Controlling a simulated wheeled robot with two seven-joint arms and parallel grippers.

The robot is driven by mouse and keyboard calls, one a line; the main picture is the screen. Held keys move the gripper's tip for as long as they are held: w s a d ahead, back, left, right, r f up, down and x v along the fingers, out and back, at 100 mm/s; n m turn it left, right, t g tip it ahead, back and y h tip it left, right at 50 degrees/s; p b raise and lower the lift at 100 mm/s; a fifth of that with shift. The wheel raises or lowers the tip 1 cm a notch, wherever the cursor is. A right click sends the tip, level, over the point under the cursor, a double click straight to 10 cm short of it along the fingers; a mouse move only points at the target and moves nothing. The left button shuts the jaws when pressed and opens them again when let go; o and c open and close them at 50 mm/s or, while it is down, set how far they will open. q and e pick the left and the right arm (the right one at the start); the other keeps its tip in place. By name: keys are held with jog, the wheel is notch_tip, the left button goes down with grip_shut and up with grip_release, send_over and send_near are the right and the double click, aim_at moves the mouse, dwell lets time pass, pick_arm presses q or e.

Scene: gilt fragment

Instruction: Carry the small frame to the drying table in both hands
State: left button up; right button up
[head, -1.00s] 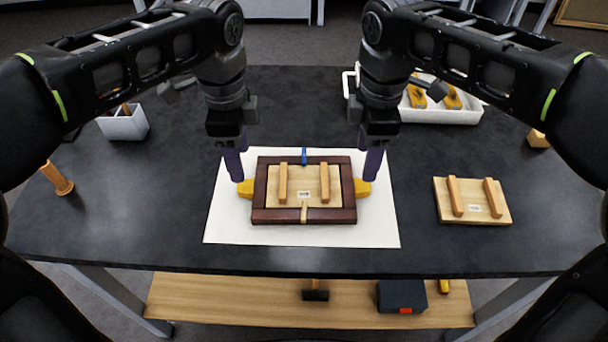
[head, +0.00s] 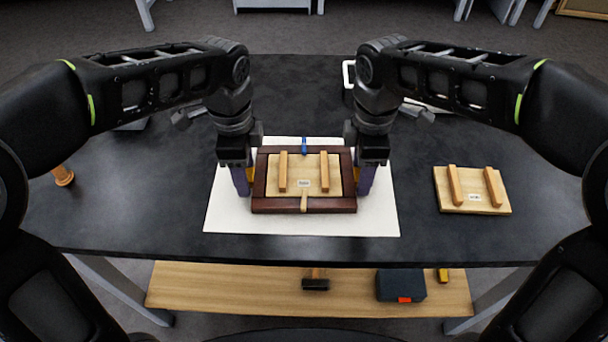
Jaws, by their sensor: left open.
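The small frame (head: 285,204), dark red-brown wood, lies flat on a white sheet (head: 300,226) on the black worktable. A pale wooden panel (head: 303,172) with two upright bars and a small label sits inside it. A blue piece (head: 304,146) is at its back edge and a pale wood piece (head: 304,202) at its front edge. My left gripper (head: 242,184) is open at the frame's left side. My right gripper (head: 365,184) is at its right side; its jaw opening cannot be made out. The yellow side handles are mostly hidden behind the fingers. I cannot tell which furniture is the drying table.
A second pale panel with two bars (head: 473,202) lies to the right on the worktable (head: 420,215). A wooden peg-like tool (head: 63,176) stands at the left. A white tray at the back right is mostly hidden by my arm. A lower shelf (head: 230,290) holds a hammer and a dark box (head: 400,284).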

pick_arm(q)
grip_shut()
pick_arm(e)
grip_shut()
dwell(0.6)
